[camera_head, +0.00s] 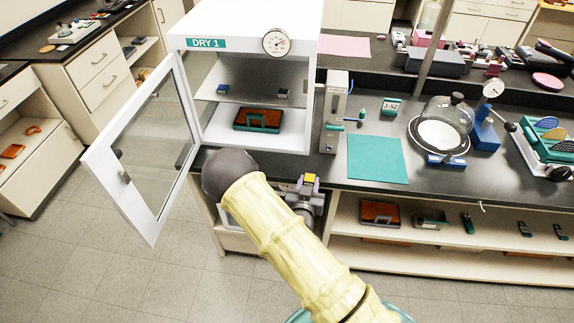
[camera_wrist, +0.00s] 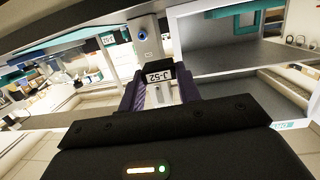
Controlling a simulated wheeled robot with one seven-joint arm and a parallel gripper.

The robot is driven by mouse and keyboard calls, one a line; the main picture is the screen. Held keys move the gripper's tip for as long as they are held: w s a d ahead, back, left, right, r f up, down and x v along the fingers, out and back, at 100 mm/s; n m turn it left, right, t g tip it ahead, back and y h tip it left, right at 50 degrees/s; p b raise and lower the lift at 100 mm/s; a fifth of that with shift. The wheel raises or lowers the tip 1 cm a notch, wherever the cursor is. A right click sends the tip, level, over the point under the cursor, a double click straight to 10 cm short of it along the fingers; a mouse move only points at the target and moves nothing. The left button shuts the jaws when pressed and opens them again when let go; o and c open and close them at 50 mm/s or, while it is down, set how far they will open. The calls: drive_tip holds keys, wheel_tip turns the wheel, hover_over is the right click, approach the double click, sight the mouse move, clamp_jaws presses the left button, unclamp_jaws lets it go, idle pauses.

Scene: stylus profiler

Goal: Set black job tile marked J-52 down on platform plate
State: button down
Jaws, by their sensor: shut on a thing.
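My gripper (camera_head: 308,185) is in front of the bench, below the open cabinet, with its purple fingers shut on the black job tile (camera_wrist: 158,67). In the wrist view the tile sits between both fingers, with its white J-52 label facing the camera. In the head view a small yellow patch shows between the fingers; I cannot tell whether it belongs to the tile. A small teal holder (camera_head: 391,107) on the bench also carries a J-52 label. I cannot make out the platform plate for certain; a pale upright instrument (camera_head: 337,110) stands right of the cabinet.
The DRY 1 cabinet's glass door (camera_head: 146,150) hangs open to the left of my arm. A teal mat (camera_head: 377,160) lies bare on the bench. A glass dome (camera_head: 446,118) and a dial gauge stand (camera_head: 487,125) are farther right. A shelf runs below the bench.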

drive_tip(key=s+d+f+n+y, duration=0.1)
drive_tip(key=s+d+f+y, duration=0.1)
drive_tip(key=s+d+f, duration=0.5)
drive_tip(key=d+f, duration=0.4)
drive_tip(key=d, duration=0.1)
drive_tip(key=shift+s+d+n, duration=0.25)
drive_tip(key=shift+s+n, duration=0.05)
drive_tip(key=shift+s, duration=0.05)
drive_tip(key=shift+a, duration=0.1)
